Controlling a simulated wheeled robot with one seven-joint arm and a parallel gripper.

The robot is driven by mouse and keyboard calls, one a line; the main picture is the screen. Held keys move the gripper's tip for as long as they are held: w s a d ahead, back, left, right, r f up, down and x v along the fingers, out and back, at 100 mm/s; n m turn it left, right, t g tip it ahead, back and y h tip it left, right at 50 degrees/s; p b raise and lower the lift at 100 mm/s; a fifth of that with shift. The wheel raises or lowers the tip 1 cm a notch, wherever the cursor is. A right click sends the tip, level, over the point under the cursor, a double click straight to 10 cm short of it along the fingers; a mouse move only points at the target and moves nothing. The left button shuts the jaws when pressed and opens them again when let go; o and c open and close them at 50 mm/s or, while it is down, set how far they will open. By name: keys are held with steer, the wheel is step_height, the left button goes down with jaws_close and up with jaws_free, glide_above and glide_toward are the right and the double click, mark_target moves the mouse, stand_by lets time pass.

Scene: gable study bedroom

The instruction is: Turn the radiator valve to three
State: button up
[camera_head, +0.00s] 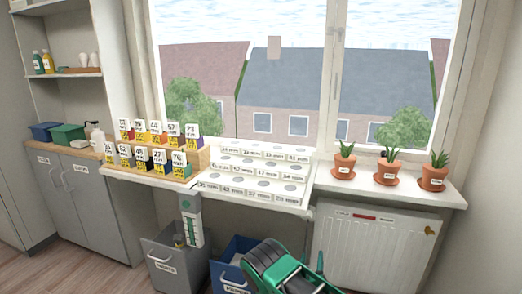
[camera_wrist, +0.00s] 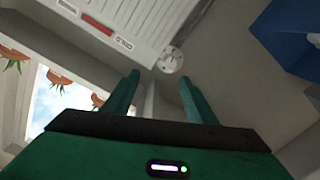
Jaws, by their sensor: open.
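The radiator valve (camera_wrist: 171,59) is a pale round knob with small dark marks, beside the corner of the white radiator (camera_wrist: 140,20) in the wrist view. Its setting is too small to read. My gripper (camera_wrist: 160,82) has two green fingers spread apart with nothing between them. The valve appears beyond the fingertips, slightly right of the middle of the gap, and looks apart from them. In the head view the radiator (camera_head: 372,250) hangs under the windowsill at the right. My green arm is at its left, and the valve cannot be made out there.
Potted plants (camera_head: 388,172) stand on the windowsill (camera_head: 450,197) above the radiator. A blue bin (camera_head: 232,250) and a grey bin (camera_head: 178,268) stand left of my arm. The blue bin also shows in the wrist view (camera_wrist: 285,35). A white stepped rack (camera_head: 262,170) is on the sill.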

steer(key=d+r+m+g+h, duration=0.6)
steer(key=d+r+m+h, duration=0.1)
steer(key=d+r, duration=0.8)
steer(key=s+d+r+m+g+y, duration=0.1)
steer(key=s+d+r+m+g, duration=0.1)
steer(key=s+d+r+g, duration=0.4)
steer(key=s+d+r+m+g, duration=0.2)
steer(key=s+d+r, duration=0.2)
steer(key=s+d, duration=0.45)
steer(key=s+r+g+y, duration=0.2)
steer(key=s+r+y, duration=0.1)
steer(key=s, duration=0.6)
steer(key=s+r+g+y, duration=0.1)
steer(key=s+r+y, duration=0.2)
steer(key=s, duration=0.5)
steer(key=s+a+r+n+y, duration=0.1)
steer(key=s+a, duration=0.4)
steer(key=s, duration=0.5)
steer(key=s+a+r+n+y, duration=0.1)
steer(key=s+a+r+y, duration=0.2)
steer(key=s, duration=0.7)
steer(key=shift+s+a+r+n+y, duration=0.15)
steer(key=shift+a+r+n+y, duration=0.25)
steer(key=shift+a+y, duration=0.4)
